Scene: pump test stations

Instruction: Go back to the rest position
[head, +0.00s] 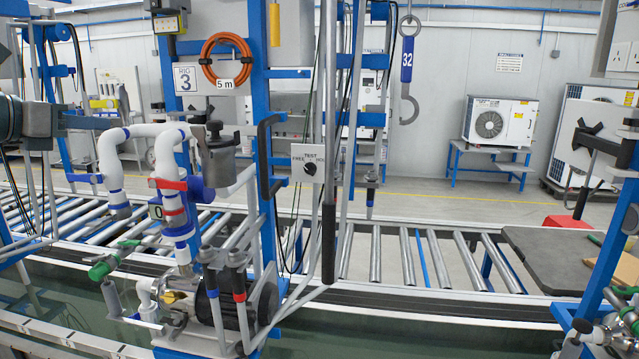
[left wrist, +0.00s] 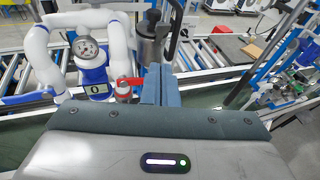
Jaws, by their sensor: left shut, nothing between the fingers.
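My left gripper (head: 92,122) comes in from the left edge of the head view, level and pointing right, in front of the pump station's white pipes. Its fingers are together with nothing between them. In the left wrist view its closed blue-grey fingers (left wrist: 160,86) point away from the camera. I do not make out my right gripper in either view.
The station's blue post (head: 262,110) carries an orange hose coil (head: 226,62) and a TEST switch box (head: 308,163). A pump (head: 235,308) sits low in front. A roller conveyor (head: 420,258) runs behind, with a dark board (head: 560,262) at right.

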